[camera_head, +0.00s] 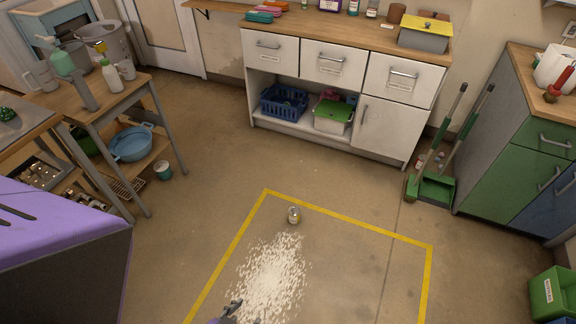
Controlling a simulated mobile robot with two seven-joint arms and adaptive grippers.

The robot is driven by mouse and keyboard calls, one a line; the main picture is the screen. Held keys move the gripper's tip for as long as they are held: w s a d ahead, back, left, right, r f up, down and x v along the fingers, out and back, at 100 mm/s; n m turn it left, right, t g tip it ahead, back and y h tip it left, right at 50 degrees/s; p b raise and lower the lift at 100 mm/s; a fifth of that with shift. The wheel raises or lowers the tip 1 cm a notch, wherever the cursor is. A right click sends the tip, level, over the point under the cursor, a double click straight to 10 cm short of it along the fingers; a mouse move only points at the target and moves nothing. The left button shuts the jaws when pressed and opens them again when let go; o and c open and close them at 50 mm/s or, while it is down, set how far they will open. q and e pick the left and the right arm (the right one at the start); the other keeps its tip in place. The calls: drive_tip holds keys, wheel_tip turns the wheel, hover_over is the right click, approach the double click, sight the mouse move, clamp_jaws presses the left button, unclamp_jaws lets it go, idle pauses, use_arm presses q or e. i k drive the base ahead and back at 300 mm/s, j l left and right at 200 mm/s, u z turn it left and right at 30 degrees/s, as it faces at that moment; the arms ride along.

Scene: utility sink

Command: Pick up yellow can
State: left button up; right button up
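A small can (294,215) with a yellowish label and a pale metallic top stands on the concrete floor. It is just inside the far edge of a yellow floor outline (345,222), beyond a patch of scattered pale flakes (270,275). Part of my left gripper (231,310) shows at the bottom edge of the head view, over the near end of the flakes. It is well short of the can and not touching it. Most of it is cut off, so its opening is unclear. My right gripper is out of view.
A white cabinet (385,130) stands at the back, with a broom and dustpan (437,188) at its right. A wooden workbench (110,95) is at the left. Green drawers (540,140) and a green bin (552,295) are at the right.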

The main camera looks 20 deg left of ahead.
sight(294, 211)
drive_tip(key=z, duration=0.25)
drive_tip(key=u, duration=0.9)
drive_tip(key=j+z, duration=0.15)
drive_tip(key=j, duration=0.3)
drive_tip(key=i, duration=0.6)
drive_tip(key=k, duration=0.65)
drive_tip(key=i+j+z, duration=0.35)
drive_tip(key=i+j, duration=0.4)
drive_tip(key=i, duration=0.05)
